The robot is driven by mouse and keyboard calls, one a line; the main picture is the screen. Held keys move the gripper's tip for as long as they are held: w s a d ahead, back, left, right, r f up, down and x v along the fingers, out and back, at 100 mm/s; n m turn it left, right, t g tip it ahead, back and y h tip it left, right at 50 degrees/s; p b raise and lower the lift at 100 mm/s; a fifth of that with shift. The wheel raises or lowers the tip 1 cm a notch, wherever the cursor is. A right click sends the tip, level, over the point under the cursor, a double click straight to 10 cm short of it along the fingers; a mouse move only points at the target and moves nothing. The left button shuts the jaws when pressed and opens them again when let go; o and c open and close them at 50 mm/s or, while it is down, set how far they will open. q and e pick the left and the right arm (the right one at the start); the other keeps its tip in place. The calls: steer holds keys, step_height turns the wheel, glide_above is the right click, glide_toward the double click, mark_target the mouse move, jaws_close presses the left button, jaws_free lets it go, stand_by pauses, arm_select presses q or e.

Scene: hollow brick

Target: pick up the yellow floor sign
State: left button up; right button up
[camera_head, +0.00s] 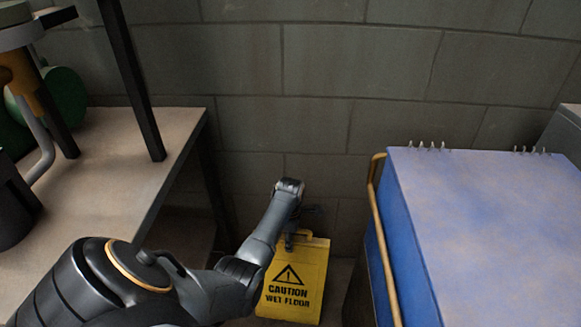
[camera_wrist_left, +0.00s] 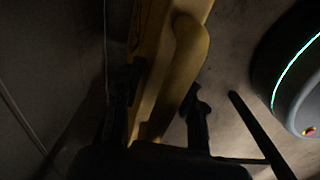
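The yellow floor sign (camera_head: 294,284) with "CAUTION WET FLOOR" in black stands low in the gap between the table and the blue-topped cart, near the wall. My left gripper (camera_head: 304,220) reaches down to the handle at its top. In the left wrist view, the sign (camera_wrist_left: 180,75) shows as a yellow edge and handle between the two dark fingers of my left gripper (camera_wrist_left: 162,98). The fingers lie on either side of the yellow part, very close to it. Whether they press on it is too dark to tell. My right gripper is not in view.
A table (camera_head: 100,170) with dark legs stands at the left. A cart with a blue top (camera_head: 490,230) and a yellow rail (camera_head: 383,245) stands close on the right. A block wall (camera_head: 330,100) closes the back. The gap around the sign is narrow.

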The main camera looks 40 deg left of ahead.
arm_select(q)
jaws_close()
steer(key=shift+r, duration=0.1)
